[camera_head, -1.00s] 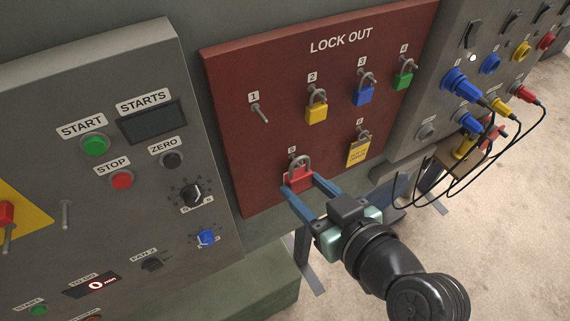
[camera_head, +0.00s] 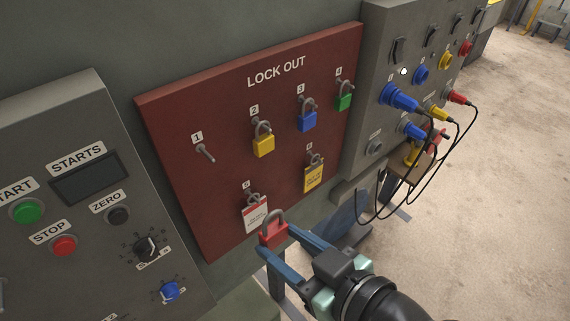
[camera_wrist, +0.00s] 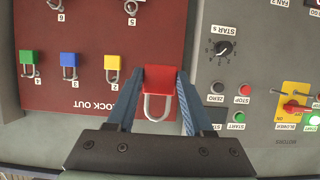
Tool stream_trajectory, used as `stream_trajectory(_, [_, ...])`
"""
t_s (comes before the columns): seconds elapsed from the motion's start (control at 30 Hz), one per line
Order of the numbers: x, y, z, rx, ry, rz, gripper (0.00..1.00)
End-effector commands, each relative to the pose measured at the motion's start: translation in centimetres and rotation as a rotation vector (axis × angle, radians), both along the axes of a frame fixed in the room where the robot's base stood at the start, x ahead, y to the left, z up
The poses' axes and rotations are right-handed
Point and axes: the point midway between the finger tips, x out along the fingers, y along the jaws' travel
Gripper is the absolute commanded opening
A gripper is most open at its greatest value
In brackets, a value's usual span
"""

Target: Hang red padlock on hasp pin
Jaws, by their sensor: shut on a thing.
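A red padlock (camera_head: 273,235) is held between the two blue fingers of my gripper (camera_head: 276,243), its shackle up, just in front of the lower part of the red LOCK OUT board (camera_head: 210,115). In the wrist view, which is upside down, the padlock (camera_wrist: 159,78) sits between the fingers of my gripper (camera_wrist: 157,82) with its closed-looking shackle pointing down the picture. The yellow plate (camera_wrist: 294,98) with a red breaker handle shows at the right of the wrist view. A thin grey pin (camera_wrist: 278,92) seems to stand beside it; its detail is too small to tell.
Yellow (camera_head: 263,146), blue (camera_head: 307,121) and green (camera_head: 343,101) padlocks hang on pegs 2 to 4. Peg 1 (camera_head: 205,153) is bare. A white-and-red tag (camera_head: 255,213) hangs at peg 5, a yellow one (camera_head: 314,177) at peg 6. Plugged cables (camera_head: 457,130) loop at the right.

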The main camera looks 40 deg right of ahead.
Motion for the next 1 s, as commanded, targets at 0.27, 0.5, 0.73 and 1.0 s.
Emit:
stream_trajectory(0.27, [0.0,0.0,0.6,0.000,-0.002,0.000,0.00])
stream_trajectory(0.5, [-0.5,-0.1,0.5,0.000,-0.002,-0.001,0.00])
stream_trajectory(0.73, [-1.2,-0.1,0.5,0.000,-0.001,-0.001,0.00])
stream_trajectory(1.0, [-2.0,-0.1,0.5,0.000,-0.001,-0.002,0.00])
